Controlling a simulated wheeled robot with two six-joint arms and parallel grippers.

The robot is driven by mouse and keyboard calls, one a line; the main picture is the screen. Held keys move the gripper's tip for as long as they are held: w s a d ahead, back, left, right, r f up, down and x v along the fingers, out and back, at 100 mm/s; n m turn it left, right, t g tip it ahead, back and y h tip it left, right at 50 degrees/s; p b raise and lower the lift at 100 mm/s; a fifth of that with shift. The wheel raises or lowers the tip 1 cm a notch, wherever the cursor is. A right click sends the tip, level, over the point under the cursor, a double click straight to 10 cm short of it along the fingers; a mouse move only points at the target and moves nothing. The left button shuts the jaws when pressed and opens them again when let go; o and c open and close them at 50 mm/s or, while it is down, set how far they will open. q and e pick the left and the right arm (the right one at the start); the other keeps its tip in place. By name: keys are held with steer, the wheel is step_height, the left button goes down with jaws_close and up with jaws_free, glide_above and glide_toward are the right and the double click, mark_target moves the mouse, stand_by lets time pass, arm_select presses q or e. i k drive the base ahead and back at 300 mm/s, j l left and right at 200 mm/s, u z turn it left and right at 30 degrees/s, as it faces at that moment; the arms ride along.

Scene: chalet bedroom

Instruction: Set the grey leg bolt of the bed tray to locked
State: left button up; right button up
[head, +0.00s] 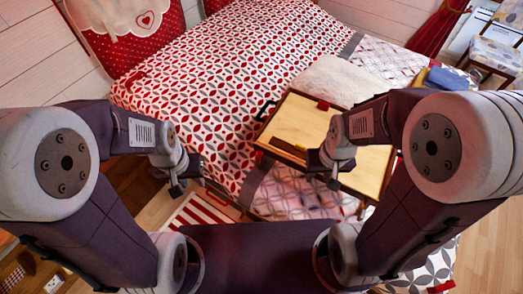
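The wooden bed tray (307,125) lies on the bed, right of the middle of the head view. It has a pale yellow top and a darker rim. A dark handle (265,110) shows at its left end, and a small red piece (322,104) is at its far edge. I cannot make out the grey leg bolt. My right gripper (334,184) is over the tray's near part and hides some of it. My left gripper (177,190) is left of the tray, near the bed's left side, apart from it. Both grippers are too small to tell open from shut.
The bed (215,85) has a red, white and grey patterned cover. A pale cushion or blanket (345,75) lies behind the tray, and folded blue cloth (443,79) lies at right. A chair (496,55) stands far right. A striped rug (197,212) lies on the wooden floor.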

mark_target(361, 216)
steer(key=z, duration=0.45)
steer(key=l+z, duration=0.15)
steer(key=z, duration=0.7)
steer(key=l+z, duration=0.1)
steer(key=z, duration=0.3)
steer(key=l+u, duration=0.2)
steer(key=u, duration=0.15)
steer(key=l+u, duration=0.2)
steer(key=u, duration=0.15)
steer(key=l+u, duration=0.15)
steer(key=u, duration=0.2)
